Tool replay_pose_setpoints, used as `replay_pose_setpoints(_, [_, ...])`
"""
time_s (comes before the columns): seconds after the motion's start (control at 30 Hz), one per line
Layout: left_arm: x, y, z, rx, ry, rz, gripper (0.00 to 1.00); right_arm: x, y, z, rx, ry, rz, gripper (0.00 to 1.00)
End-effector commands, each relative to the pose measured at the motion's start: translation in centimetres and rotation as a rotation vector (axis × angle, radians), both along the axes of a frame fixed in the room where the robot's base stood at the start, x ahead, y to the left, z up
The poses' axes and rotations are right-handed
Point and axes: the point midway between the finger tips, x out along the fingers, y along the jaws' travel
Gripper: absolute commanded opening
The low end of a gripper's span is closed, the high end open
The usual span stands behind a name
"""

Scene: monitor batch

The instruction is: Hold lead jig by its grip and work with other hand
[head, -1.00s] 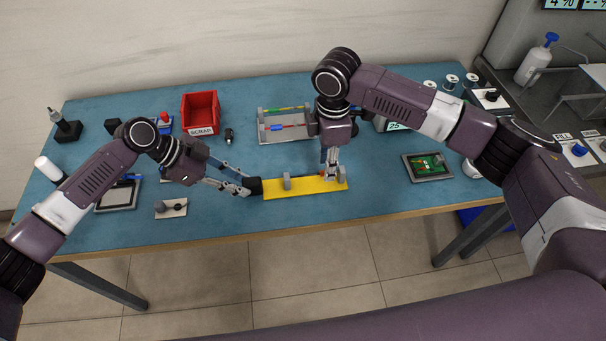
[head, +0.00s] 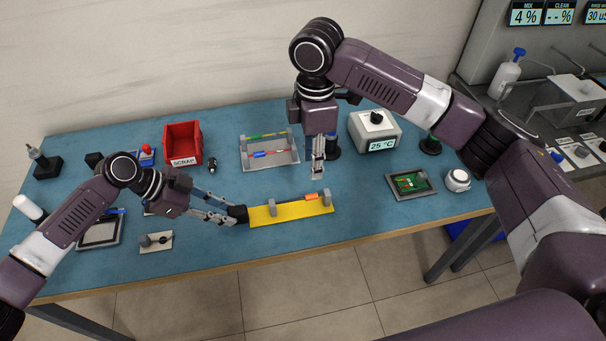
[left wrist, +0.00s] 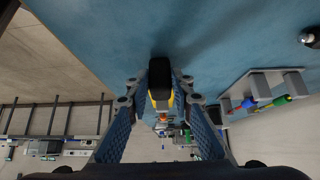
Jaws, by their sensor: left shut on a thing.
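The lead jig (head: 290,213) is a yellow plate with grey upright posts and a black grip (head: 238,213) at its left end. An orange piece (head: 311,196) lies along its back edge near the right post. My left gripper (head: 232,215) is shut on the black grip. In the left wrist view the grip (left wrist: 159,75) sits between both fingers, with the rest of the jig mostly hidden behind it. My right gripper (head: 318,172) points down behind the jig's right end, apart from it and from the orange piece. Its fingers look close together, seen narrowly.
A grey tray (head: 270,166) with green, blue and red leads stands behind the jig. A red scrap bin (head: 183,143) is at the back left. A 25 °C station (head: 376,133) and a small board (head: 411,184) are at right. The table's front edge is close to the jig.

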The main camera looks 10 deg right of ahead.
Motion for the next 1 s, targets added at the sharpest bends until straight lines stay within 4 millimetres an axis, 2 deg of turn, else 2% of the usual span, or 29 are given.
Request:
replay_pose_setpoints(0.1, [-0.1,-0.1,-0.1,-0.001,0.002,-0.001,0.0,0.0,0.0,0.0,0.0,0.0,0.0,0.31])
replay_pose_setpoints(0.13, [-0.1,-0.1,0.0,-0.001,0.002,-0.001,0.22,0.0,0.0,0.0,0.0,0.0,0.0,0.31])
replay_pose_setpoints(0.3, [-0.1,-0.1,0.0,-0.001,0.002,-0.001,0.41,0.0,0.0,0.0,0.0,0.0,0.0,0.31])
replay_pose_setpoints(0.67, [0.0,0.3,0.3,-0.001,0.0,0.0,0.42,0.0,0.0,0.0,0.0,0.0,0.0,0.31])
replay_pose_setpoints(0.77, [0.1,1.0,1.3,-0.001,-0.001,0.001,0.42,0.0,0.0,0.0,0.0,0.0,0.0,0.31])
replay_pose_setpoints(1.0, [0.0,4.4,5.1,0.001,-0.002,0.001,0.42,0.0,0.0,0.0,0.0,0.0,0.0,0.31])
